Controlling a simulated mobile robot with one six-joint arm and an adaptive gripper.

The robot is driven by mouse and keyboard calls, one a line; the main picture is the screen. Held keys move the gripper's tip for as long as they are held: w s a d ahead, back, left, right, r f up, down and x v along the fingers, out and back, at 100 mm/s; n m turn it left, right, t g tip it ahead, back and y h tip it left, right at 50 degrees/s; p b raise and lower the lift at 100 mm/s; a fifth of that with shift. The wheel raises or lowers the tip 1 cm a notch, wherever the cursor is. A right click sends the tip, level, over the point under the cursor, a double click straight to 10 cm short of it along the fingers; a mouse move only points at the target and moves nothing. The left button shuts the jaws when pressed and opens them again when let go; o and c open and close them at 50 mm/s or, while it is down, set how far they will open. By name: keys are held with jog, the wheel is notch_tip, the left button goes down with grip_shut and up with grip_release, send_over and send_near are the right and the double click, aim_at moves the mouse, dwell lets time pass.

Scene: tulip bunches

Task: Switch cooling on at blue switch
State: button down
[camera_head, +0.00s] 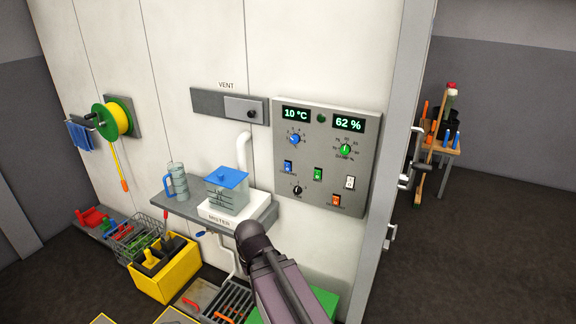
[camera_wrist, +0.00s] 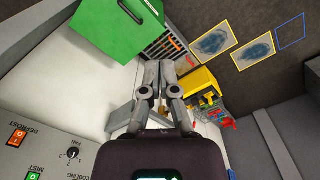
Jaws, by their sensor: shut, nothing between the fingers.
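The grey control panel (camera_head: 362,115) is fixed to the white wall, with a 10 °C and a 62 % display. The blue switch (camera_head: 288,166) sits on its left side, below a blue dial (camera_head: 293,140). My gripper (camera_wrist: 159,72) is shut and empty in the wrist view, pointing away from the panel. The panel's edge (camera_wrist: 45,157) shows at lower left there, with part of a COOLING label; the blue switch is out of that view. In the head view my arm is below the panel, and the fingers cannot be made out.
Near the blue switch are a green switch (camera_head: 318,174), a white switch (camera_head: 350,183), an orange switch (camera_head: 336,201) and a black dial (camera_head: 297,189). A shelf (camera_head: 185,207) with the mister (camera_head: 228,195) juts out at left. A green box (camera_wrist: 110,30) and a yellow bin (camera_head: 180,279) stand below.

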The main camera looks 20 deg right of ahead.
jog(key=w+d+f+n+t+h+b, duration=0.1)
jog(key=w+d+f+t+h+b, duration=0.1)
jog(key=w+d+t+b, duration=0.5)
jog(key=w+d+f+h+b, duration=0.15)
jog(key=w+d, duration=0.25)
jog(key=w, duration=0.8)
jog(key=w+d+r+n+t+y+b, duration=0.1)
jog(key=w+d+r+n+t+b, duration=0.1)
jog(key=w+d+n+t+b, duration=0.3)
jog(key=w+d+r+n+t+b, duration=0.2)
jog(key=w+d+n+t+b, duration=0.4)
jog(key=w, duration=0.8)
jog(key=shift+d+r+t+y+b, duration=0.4)
jog(key=shift+t+b, duration=0.35)
jog(key=shift+t, duration=0.35)
jog(key=shift+w, duration=0.1)
